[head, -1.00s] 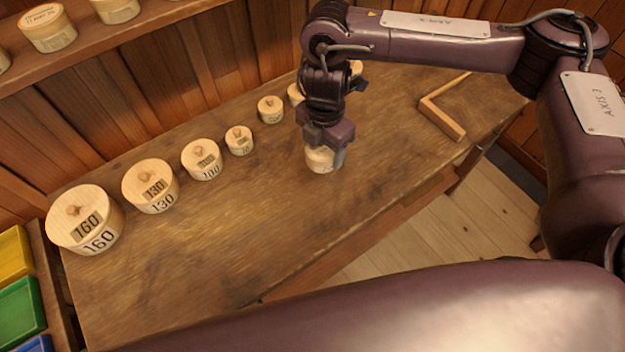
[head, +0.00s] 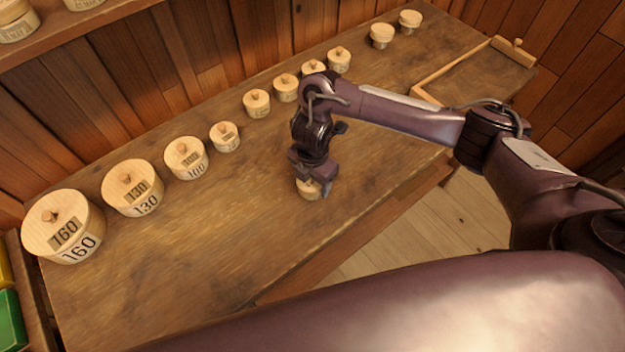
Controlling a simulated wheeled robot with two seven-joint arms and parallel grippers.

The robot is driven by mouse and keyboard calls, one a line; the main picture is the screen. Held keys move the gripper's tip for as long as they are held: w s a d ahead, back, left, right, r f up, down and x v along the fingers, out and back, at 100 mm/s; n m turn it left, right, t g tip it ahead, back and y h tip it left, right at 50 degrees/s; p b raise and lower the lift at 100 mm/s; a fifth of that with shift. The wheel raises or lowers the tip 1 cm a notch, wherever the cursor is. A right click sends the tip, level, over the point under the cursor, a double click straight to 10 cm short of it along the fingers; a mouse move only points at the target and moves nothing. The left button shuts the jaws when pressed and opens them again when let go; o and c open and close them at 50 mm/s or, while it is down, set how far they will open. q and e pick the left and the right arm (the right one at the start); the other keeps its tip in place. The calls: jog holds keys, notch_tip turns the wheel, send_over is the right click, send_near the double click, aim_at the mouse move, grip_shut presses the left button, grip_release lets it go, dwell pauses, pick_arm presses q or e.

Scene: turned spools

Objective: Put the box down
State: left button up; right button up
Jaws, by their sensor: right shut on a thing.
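My right gripper (head: 315,178) points down over the front middle part of the wooden bench (head: 230,235). It is shut on a small round pale wooden box (head: 308,190). The box is partly hidden by the fingers, and no number on it can be read. It is at or very near the bench top; I cannot tell whether it touches. My left gripper is not in view.
Round lidded boxes stand in a row along the back, from the large 160 box (head: 62,228) and 130 box (head: 132,187) to smaller ones (head: 257,103). A wooden frame (head: 432,97) lies at right. Bench left of the gripper is clear.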

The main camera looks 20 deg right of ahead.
jog(key=o, duration=0.6)
jog(key=shift+f, duration=0.1)
jog(key=o, duration=0.4)
jog(key=shift+o, duration=0.2)
jog(key=shift+r, duration=0.3)
notch_tip(320, 180, up, 12)
jog(key=p, duration=0.3)
jog(key=shift+f, duration=0.1)
